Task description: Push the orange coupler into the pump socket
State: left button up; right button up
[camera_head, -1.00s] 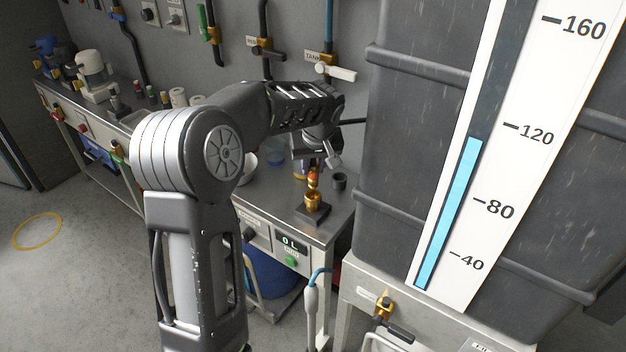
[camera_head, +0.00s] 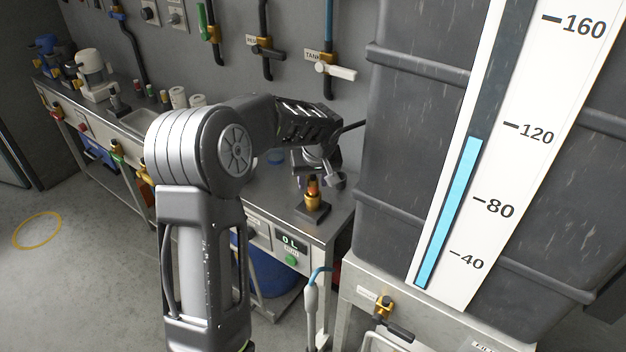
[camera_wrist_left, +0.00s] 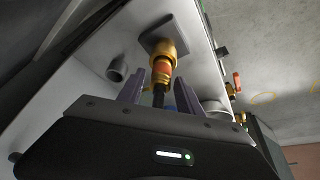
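The orange coupler (camera_head: 313,186) stands upright at the mouth of the brass pump socket (camera_head: 312,203), on a dark square base near the bench's front right corner. In the left wrist view the coupler's orange band (camera_wrist_left: 162,70) meets the brass socket (camera_wrist_left: 166,48), and a black part trails from it toward my gripper. How deep it sits I cannot tell. My left gripper (camera_head: 317,179) is just above it. In the left wrist view its two purple-grey fingers (camera_wrist_left: 158,90) stand apart on either side of the coupler, with gaps. My right gripper is not in view.
A large grey tank (camera_head: 410,130) with a level scale rises close to the right of the bench. Wall valves (camera_head: 325,68) hang behind. A display (camera_head: 290,241) reads 0 L on the bench front.

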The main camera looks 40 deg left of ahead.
pick_arm(q)
jog(key=shift+r, duration=0.1)
jog(key=shift+r+p, duration=0.2)
jog(key=shift+p, duration=0.1)
jog(key=shift+s+d+r, duration=0.1)
jog(key=shift+d+r, duration=0.05)
jog(key=shift+r, duration=0.2)
jog(key=b+v, duration=0.1)
jog(key=v, duration=1)
jog(key=shift+s, duration=0.1)
